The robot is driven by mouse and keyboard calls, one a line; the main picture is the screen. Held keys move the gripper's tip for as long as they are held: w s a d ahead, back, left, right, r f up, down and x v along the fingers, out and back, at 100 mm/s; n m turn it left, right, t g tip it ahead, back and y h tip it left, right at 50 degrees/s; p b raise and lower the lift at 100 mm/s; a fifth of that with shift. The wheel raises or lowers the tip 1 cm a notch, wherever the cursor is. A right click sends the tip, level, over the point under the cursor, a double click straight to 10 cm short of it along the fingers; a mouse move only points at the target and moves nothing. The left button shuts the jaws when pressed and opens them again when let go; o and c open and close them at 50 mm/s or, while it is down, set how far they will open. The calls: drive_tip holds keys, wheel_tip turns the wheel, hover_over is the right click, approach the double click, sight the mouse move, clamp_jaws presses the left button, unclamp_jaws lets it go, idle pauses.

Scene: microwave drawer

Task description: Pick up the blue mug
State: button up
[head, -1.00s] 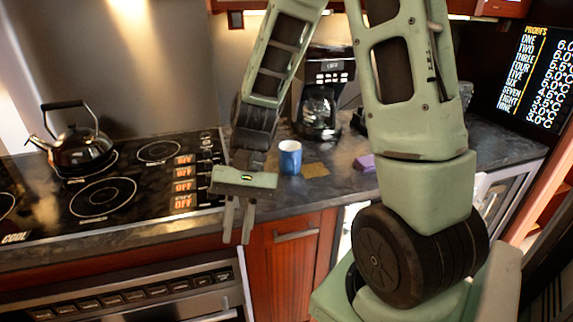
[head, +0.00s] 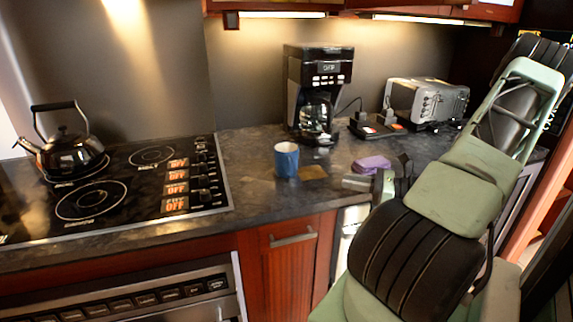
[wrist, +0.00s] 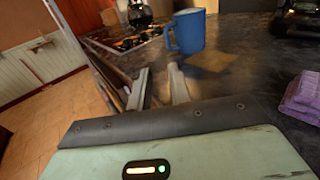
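The blue mug (head: 286,160) stands upright on the dark counter, right of the stove and in front of the coffee maker. In the wrist view the blue mug (wrist: 189,33) is ahead of and beyond my fingertips, its handle toward the left. My gripper (wrist: 158,84) is open, with a gap between its two fingers and nothing in it. In the head view my gripper (head: 357,183) is near the counter's front edge, right of the mug and apart from it; my arm hides most of it.
A brown flat piece (head: 313,172) lies beside the mug, and a purple folded item (head: 372,164) is further right. The coffee maker (head: 316,95) and toaster (head: 427,101) stand behind. The kettle (head: 70,153) sits on the stove at left. Counter between gripper and mug looks mostly clear.

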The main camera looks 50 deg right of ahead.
drive_tip(key=p, duration=0.2)
approach(288, 163)
drive_tip(key=a, duration=0.1)
drive_tip(key=s+a, duration=0.1)
drive_tip(key=a, duration=0.1)
drive_tip(key=shift+a+f+h, duration=0.1)
drive_tip(key=shift+h, duration=0.2)
drive_tip(key=p+x, duration=0.2)
drive_tip(key=x, duration=0.3)
drive_tip(key=shift+w, duration=0.75)
clamp_jaws()
